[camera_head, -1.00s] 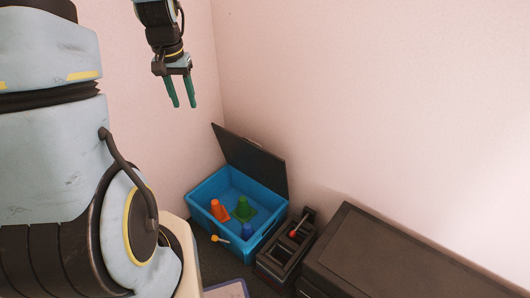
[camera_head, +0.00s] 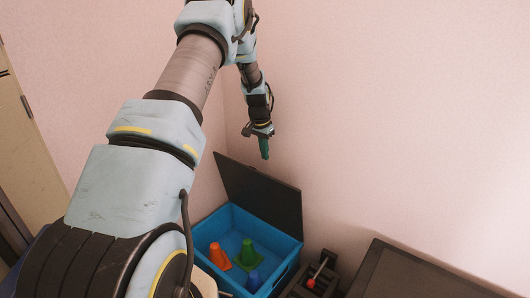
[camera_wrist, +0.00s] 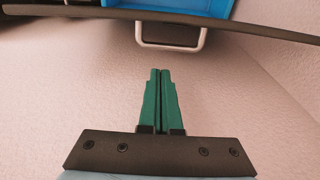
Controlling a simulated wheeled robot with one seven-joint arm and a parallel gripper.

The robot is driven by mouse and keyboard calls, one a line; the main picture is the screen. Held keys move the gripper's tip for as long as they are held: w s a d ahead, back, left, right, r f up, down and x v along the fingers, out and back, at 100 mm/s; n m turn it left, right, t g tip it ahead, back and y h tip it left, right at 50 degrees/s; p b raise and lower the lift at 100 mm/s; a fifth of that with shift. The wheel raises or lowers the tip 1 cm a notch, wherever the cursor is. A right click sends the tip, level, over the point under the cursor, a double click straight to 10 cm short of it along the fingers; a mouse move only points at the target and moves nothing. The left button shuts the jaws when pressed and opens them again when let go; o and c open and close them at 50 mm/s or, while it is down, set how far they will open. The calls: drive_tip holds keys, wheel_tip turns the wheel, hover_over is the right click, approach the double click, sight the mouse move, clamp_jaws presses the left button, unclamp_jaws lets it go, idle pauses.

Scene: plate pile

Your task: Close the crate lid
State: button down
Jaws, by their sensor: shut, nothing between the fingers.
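The blue crate (camera_head: 290,246) stands on the floor against the wall, with its top open. Its dark lid (camera_head: 262,190) stands raised along the crate's back side, leaning towards the wall. My gripper (camera_head: 264,156) is above the lid's upper edge, with its green fingers pointing down, shut and empty. In the wrist view the closed fingers (camera_wrist: 160,72) point towards the dark lid edge (camera_wrist: 80,11), with a visible gap between them. A bit of blue crate (camera_wrist: 195,7) shows beyond that edge. A light-grey loop (camera_wrist: 202,40) hangs by the edge.
An orange cone (camera_head: 218,256), a green cone (camera_head: 247,252) and a blue object (camera_head: 253,280) are in the crate. A dark bin with a red-ended item (camera_head: 312,282) stands to its right, beside a large dark box (camera_head: 420,272). Pink walls are close behind the lid.

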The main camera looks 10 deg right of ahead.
drive_tip(key=f, duration=0.5)
drive_tip(key=shift+w+d+f+b, duration=0.3)
drive_tip(key=shift+f+b, duration=0.05)
drive_tip(key=shift+f, duration=0.05)
drive_tip(key=shift+a, duration=0.1)
